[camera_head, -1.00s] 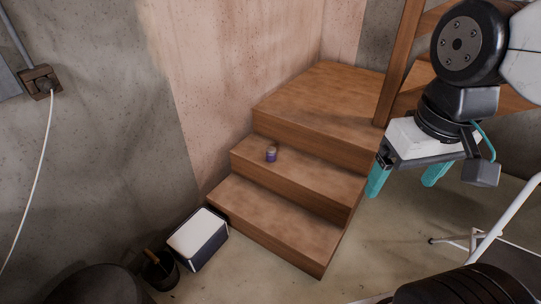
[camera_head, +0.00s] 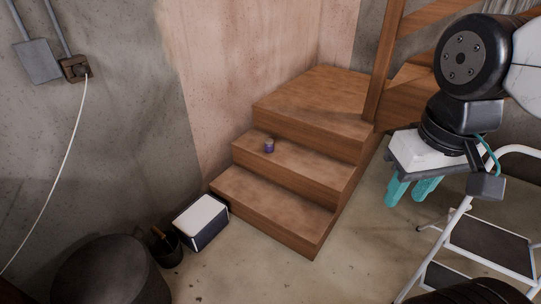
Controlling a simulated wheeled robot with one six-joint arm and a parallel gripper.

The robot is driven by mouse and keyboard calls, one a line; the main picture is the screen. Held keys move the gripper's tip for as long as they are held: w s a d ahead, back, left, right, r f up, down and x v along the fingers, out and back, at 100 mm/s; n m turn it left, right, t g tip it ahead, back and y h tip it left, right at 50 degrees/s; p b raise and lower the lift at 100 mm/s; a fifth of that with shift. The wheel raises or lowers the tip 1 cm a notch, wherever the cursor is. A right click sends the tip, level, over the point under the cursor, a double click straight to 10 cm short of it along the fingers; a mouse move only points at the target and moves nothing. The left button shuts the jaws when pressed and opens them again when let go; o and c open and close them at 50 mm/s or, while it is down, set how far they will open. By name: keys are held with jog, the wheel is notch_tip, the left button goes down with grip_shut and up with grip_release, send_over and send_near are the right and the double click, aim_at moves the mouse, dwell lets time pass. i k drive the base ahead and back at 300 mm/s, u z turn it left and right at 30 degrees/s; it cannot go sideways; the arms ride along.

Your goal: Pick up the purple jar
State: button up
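The purple jar (camera_head: 269,146) is small, with a paler top, and stands upright on the middle step of the wooden stairs (camera_head: 275,200). My gripper (camera_head: 405,200), with two teal fingers, hangs in the air at the right of the picture, well to the right of the stairs and apart from the jar. The fingers have a gap between them and nothing shows in it.
A white-topped dark box (camera_head: 201,220) and a black bucket (camera_head: 167,247) stand left of the bottom step. A large dark drum (camera_head: 110,272) is at the lower left. A folding step stool (camera_head: 490,240) stands at the right. Floor in front of the stairs is clear.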

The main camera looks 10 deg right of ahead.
aim_at(268, 149)
jog(key=u, duration=0.8)
jog(key=i, duration=1.05)
jog(key=z, duration=0.45)
jog(key=i, duration=0.6)
jog(key=z, duration=0.65)
